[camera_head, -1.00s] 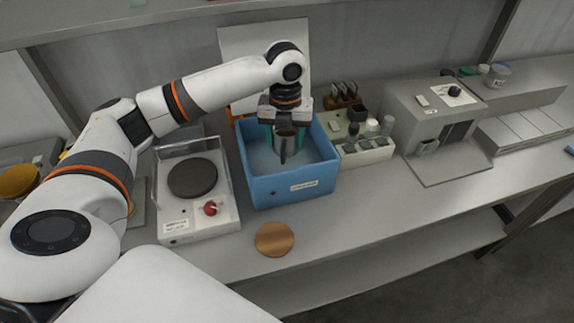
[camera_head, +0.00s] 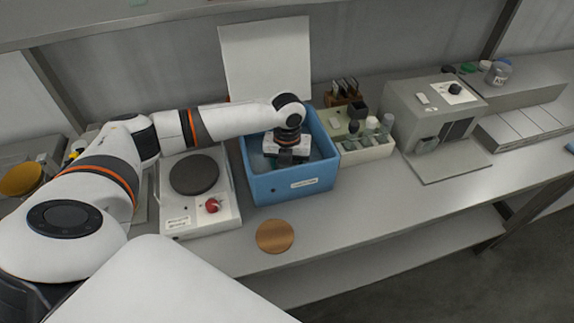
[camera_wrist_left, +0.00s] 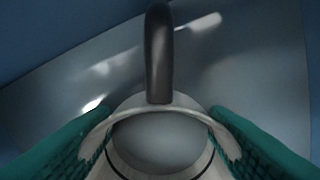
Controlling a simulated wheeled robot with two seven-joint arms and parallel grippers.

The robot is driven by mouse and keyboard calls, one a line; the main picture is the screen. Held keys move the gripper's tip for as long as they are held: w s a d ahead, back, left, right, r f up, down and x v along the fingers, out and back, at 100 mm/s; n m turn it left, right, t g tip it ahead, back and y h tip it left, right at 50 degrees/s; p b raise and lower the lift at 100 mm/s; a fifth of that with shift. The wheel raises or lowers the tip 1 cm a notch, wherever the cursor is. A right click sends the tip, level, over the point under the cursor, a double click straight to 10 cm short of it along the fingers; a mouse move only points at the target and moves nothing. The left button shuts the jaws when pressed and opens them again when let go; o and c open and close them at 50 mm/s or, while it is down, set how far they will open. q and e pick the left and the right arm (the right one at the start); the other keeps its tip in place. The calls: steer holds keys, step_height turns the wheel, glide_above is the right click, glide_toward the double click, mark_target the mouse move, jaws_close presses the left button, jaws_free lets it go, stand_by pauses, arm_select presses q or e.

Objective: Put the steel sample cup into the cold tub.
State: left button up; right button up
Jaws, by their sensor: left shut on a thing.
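The blue tub (camera_head: 290,186) stands on the bench with a label on its front. My left gripper (camera_head: 286,156) reaches down inside it; the tub's front wall hides the fingertips in the head view. In the left wrist view, the green-padded fingers (camera_wrist_left: 160,140) are shut on the steel sample cup (camera_wrist_left: 155,145), one on each side. The cup's dark handle (camera_wrist_left: 159,55) points away, over the pale surface inside the tub. The head view does not show the cup. I cannot tell whether the cup touches the tub floor. My right gripper is not in view.
A white hotplate (camera_head: 194,176) with a dark round plate and red knob stands left of the tub. A pale rack (camera_head: 366,152) with small containers stands right of it. A copper disc (camera_head: 275,236) lies in front. A grey machine (camera_head: 436,110) stands farther right.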

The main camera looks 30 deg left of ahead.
arm_select(q)
steer(key=shift+f, duration=0.1)
steer(key=o, duration=1.2)
step_height(320, 180, up, 12)
steer(key=shift+r+b, duration=0.2)
steer(key=shift+b, duration=0.8)
steer(key=shift+f, duration=0.1)
